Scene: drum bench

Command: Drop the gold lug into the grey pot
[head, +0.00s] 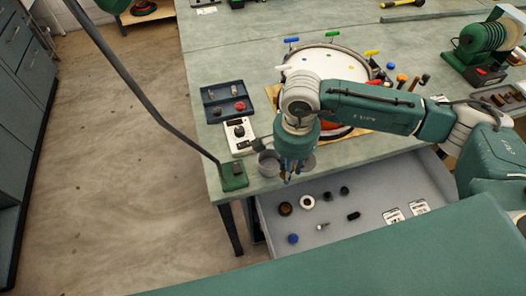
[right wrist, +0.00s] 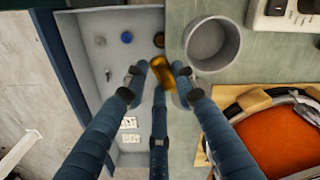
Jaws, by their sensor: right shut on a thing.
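The gold lug (right wrist: 160,72) shows in the right wrist view between the fingertips of my right gripper (right wrist: 159,76), which is shut on it. In the head view my right gripper (head: 292,174) points down near the bench's front edge, and the lug is not clear there. The grey pot (right wrist: 212,43) is an open round cup on the bench, to the right of and above the lug in the right wrist view. In the head view the pot (head: 267,163) stands just left of the gripper. My left gripper is not in view.
An open drawer (head: 375,222) with knobs, small parts and labels lies below the bench edge. A white switch box (head: 238,137) and a dark tray (head: 226,101) are behind the pot. A drum (head: 333,68) stands under my arm. A green lamp base (head: 233,177) is left.

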